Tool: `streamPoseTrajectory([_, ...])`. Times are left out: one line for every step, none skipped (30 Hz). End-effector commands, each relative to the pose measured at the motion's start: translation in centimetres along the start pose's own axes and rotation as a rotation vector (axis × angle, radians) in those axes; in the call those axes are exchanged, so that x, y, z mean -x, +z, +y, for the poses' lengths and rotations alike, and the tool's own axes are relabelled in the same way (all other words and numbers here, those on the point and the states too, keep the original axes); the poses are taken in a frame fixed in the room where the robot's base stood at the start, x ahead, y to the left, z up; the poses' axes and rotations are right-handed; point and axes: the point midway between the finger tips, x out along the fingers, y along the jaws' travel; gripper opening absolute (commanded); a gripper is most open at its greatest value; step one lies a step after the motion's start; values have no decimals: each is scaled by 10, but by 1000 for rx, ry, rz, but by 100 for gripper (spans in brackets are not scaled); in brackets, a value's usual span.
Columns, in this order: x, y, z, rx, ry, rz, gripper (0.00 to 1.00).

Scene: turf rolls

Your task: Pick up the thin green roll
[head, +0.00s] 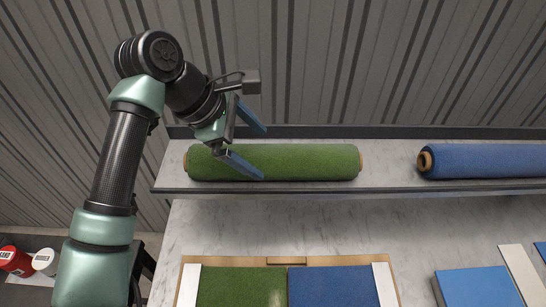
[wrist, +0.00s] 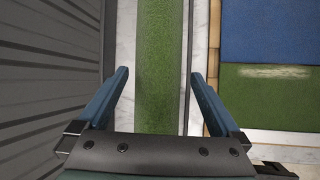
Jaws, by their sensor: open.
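A long green roll (head: 300,161) lies on the raised marble shelf, with brown core ends showing at both sides. In the wrist view the green roll (wrist: 160,75) runs lengthwise between my two fingers. My gripper (head: 264,154) is open above the left part of the roll, one blue finger on the near side and one on the far side. In the wrist view my gripper (wrist: 160,80) shows a gap on both sides of the roll, so neither finger appears to touch it. Whether the fingertips reach below the roll's top is hard to tell.
A blue roll (head: 490,161) lies farther right on the same shelf (head: 390,176). A dark ledge and ribbed wall (head: 350,60) stand close behind. Below are green (head: 240,287) and blue (head: 335,287) turf panels in a wooden frame, a blue block (head: 477,288), and red and white cans at lower left.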

Motion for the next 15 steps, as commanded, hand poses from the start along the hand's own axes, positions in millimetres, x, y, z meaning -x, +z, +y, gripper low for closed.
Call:
streamPoseTrajectory([-4, 2, 0, 1, -3, -3, 100])
streamPoseTrajectory([-8, 3, 1, 1, -3, -5, 100])
streamPoseTrajectory([-14, 4, 1, 0, -5, -5, 100])
streamPoseTrajectory([-19, 5, 2, 1, -6, -6, 100])
streamPoseTrajectory([-24, 5, 2, 2, -5, -5, 100])
streamPoseTrajectory([-30, 5, 2, 2, -4, -6, 100])
streamPoseTrajectory([-35, 5, 2, 1, -3, -5, 100])
streamPoseTrajectory([-39, 4, 2, 0, -3, -4, 100])
streamPoseTrajectory([-43, 4, 2, 1, -2, -5, 100])
streamPoseTrajectory([-45, 4, 2, 1, -2, -5, 100])
streamPoseTrajectory([-47, 3, 2, 1, -1, -4, 100])
streamPoseTrajectory([-48, 3, 2, 1, 0, -3, 100])
streamPoseTrajectory([-49, 3, 2, 1, 0, -2, 100])
streamPoseTrajectory([-49, 3, 2, 0, 0, -2, 100])
streamPoseTrajectory([-49, 2, 2, 0, 0, -2, 100])
